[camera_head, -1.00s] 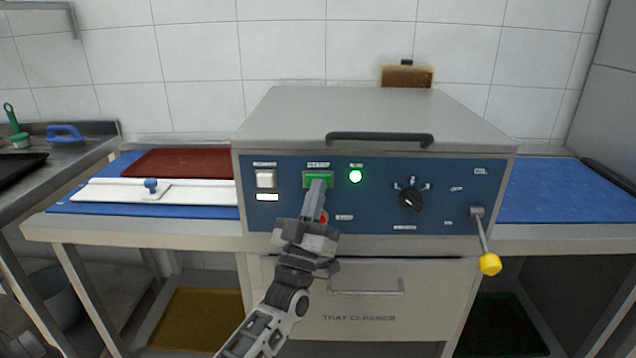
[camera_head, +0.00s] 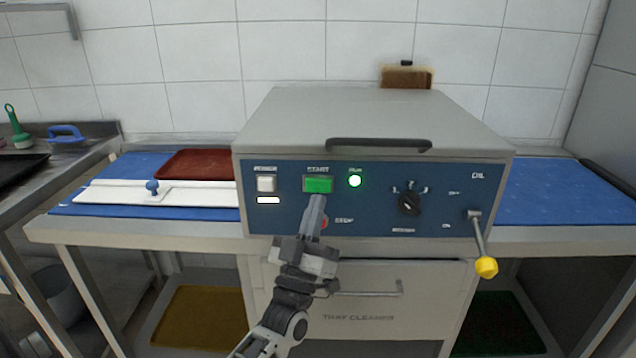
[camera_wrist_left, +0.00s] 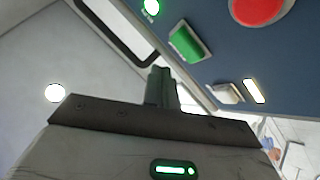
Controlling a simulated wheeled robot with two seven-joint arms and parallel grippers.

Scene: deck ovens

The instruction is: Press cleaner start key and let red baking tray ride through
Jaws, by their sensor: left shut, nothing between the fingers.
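The tray cleaner (camera_head: 375,120) stands in the middle of the head view with a blue front panel. Its green start key (camera_head: 318,185) is in plain sight, and the round run lamp (camera_head: 355,181) beside it glows green. The red baking tray (camera_head: 192,163) lies on the left blue belt, its right end at the machine's left side. My left gripper (camera_head: 317,204) is shut and empty, just below the start key and apart from it, partly covering the red stop button (camera_head: 324,222). In the left wrist view the start key (camera_wrist_left: 186,43) is clear beyond the fingertips (camera_wrist_left: 161,85). My right gripper is not visible.
A white guide rail (camera_head: 205,193) with a blue knob (camera_head: 152,187) runs in front of the tray. A lever with a yellow knob (camera_head: 486,267) sticks out at the panel's right. The right blue belt (camera_head: 555,190) is empty where visible. A brush (camera_head: 406,77) stands behind the machine.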

